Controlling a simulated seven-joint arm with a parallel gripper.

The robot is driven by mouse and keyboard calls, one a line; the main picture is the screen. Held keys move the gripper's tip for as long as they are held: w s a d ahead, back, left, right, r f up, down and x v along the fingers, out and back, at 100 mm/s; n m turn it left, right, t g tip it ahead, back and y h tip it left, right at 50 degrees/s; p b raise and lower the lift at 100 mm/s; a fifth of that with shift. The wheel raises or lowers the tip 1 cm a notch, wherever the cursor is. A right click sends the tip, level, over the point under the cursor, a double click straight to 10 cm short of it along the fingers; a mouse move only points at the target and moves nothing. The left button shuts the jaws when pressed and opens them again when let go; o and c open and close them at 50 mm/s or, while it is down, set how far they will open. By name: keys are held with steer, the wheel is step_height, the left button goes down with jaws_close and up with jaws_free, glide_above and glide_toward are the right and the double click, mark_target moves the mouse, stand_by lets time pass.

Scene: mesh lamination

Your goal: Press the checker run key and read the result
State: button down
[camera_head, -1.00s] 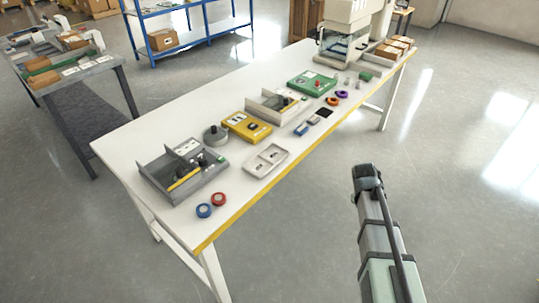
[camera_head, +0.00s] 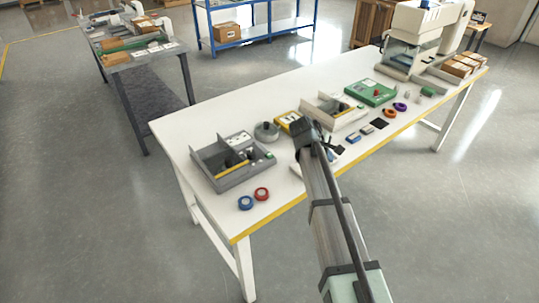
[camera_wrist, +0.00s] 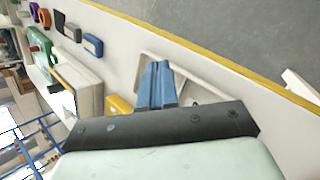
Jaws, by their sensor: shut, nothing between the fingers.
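I cannot tell for sure which device is the checker, and no result is readable. A green device (camera_head: 371,92) with a red part on top stands toward the far end of the white table (camera_head: 205,125). A yellow device (camera_head: 284,120) is nearer, partly hidden behind my arm in the head view. In the wrist view, the yellow device (camera_wrist: 118,105) shows partly beside my gripper, and the green device (camera_wrist: 40,42) is at upper left. My gripper (camera_wrist: 158,68) has its blue fingers together and empty, over a pale shallow tray (camera_wrist: 200,92).
A grey divided tray (camera_head: 225,178) and blue (camera_head: 245,203) and red (camera_head: 261,194) tape rolls are at the near end. A beige tray (camera_head: 340,119) lies beyond the yellow device. A white machine (camera_head: 425,25) stands at the far end.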

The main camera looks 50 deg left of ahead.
mark_target(267, 156)
steer(key=s+a+r+n+t+y, duration=0.1)
steer(key=s+a+r+n, duration=0.1)
steer(key=s+a+r, duration=0.2)
steer(key=s+a+r+n+y, duration=0.1)
steer(key=s+a+r+n, duration=0.2)
steer(key=s+a, duration=0.6)
step_height(267, 156, up, 2)
steer(key=a, duration=0.3)
steer(key=shift+s+r+t, duration=0.25)
steer(key=shift+s+t, duration=0.15)
steer(key=shift+f, duration=0.1)
steer(key=shift+f, duration=4.35)
steer(key=shift+f, duration=0.1)
steer(key=shift+f, duration=0.3)
steer(key=shift+f, duration=0.45)
steer(key=shift+r, duration=0.9)
